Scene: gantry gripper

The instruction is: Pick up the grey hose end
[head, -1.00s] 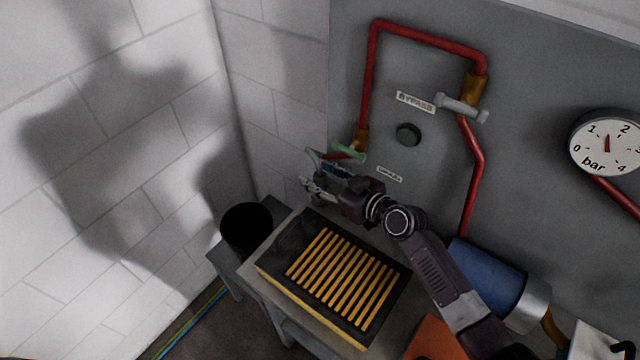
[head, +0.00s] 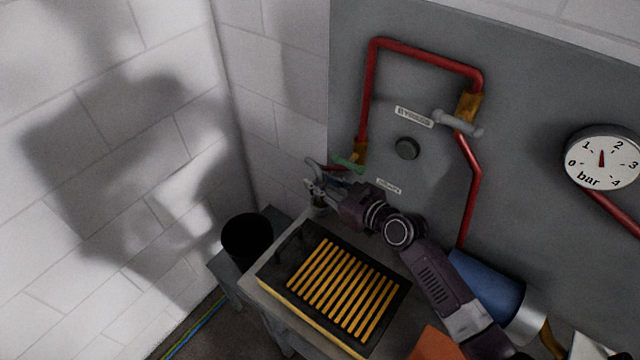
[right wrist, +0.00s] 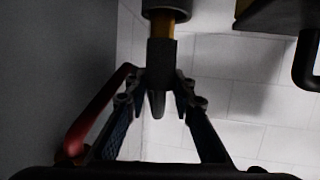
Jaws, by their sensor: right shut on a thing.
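My right gripper (head: 318,187) is beside the wall panel, left of the green-handled valve (head: 349,163), above the back corner of the tray. In the right wrist view its fingers (right wrist: 160,97) are closed around a dark grey block-shaped piece, the hose end (right wrist: 162,58). A brass section and a wider grey collar continue from this piece toward the top of that view. In the head view the gripper largely hides the held piece. My left gripper is not in view.
A black tray (head: 275,262) with yellow slats sits on a grey bench below the gripper. A black bucket (head: 246,238) stands to its left. Red pipes (head: 368,95) run on the panel, with a blue cylinder (head: 487,282) at right.

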